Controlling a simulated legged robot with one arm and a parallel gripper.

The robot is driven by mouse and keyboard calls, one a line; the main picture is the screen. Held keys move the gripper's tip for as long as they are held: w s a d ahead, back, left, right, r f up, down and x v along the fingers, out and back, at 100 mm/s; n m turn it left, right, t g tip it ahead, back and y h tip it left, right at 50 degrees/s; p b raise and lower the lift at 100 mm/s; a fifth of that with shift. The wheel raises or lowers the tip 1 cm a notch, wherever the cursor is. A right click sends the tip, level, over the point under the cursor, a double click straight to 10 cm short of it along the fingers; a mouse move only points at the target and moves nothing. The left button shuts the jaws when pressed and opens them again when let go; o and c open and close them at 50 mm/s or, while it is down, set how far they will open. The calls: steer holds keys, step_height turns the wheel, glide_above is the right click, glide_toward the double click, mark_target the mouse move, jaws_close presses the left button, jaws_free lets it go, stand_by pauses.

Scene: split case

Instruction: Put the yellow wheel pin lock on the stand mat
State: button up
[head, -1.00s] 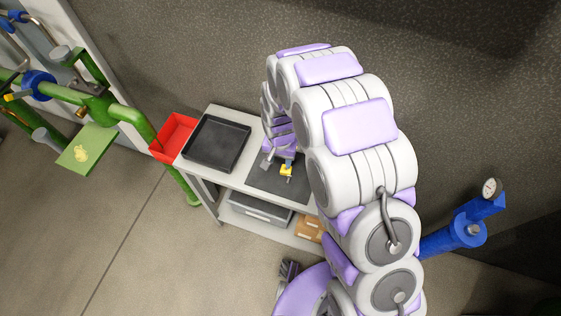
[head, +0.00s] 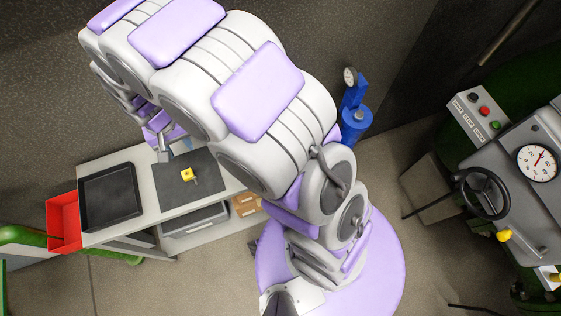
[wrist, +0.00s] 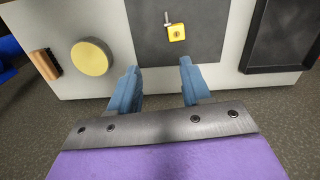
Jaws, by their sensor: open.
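The yellow wheel pin lock (head: 187,174) lies on the dark stand mat (head: 172,197) on the bench top. In the wrist view the lock (wrist: 176,33) is a yellow block with a keyhole and a grey metal pin, resting on the mat (wrist: 205,45). My gripper (wrist: 158,70) is open and empty, its two blue fingers apart, and the lock is beyond the fingertips, apart from them. In the head view my gripper (head: 165,150) is near the mat's back edge, partly hidden by my arm.
A black tray (head: 109,196) and a red bin (head: 62,222) are left of the mat. The wrist view shows a round yellow-topped thing (wrist: 90,58) and a brush (wrist: 45,64). A control console with a handwheel (head: 485,193) stands at right, a blue gauge device (head: 355,118) behind.

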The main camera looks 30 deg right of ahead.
steer(key=s+d+r, duration=0.4)
steer(key=d+r, duration=0.2)
steer(key=d, duration=0.1)
steer(key=s+d+r, duration=0.5)
steer(key=d, duration=0.2)
steer(key=s+d+r, duration=0.2)
steer(key=s+d, duration=0.2)
steer(key=s, duration=0.4)
steer(key=s+d+r+g, duration=0.1)
steer(key=s+d+r, duration=0.2)
steer(key=s, duration=0.5)
steer(key=shift+s+d+g, duration=0.3)
steer(key=shift+s+d, duration=0.05)
steer(key=shift+d, duration=0.3)
steer(key=shift+d, duration=0.25)
steer(key=shift+d, duration=0.1)
steer(key=shift+c, duration=0.5)
steer(key=shift+d, duration=0.1)
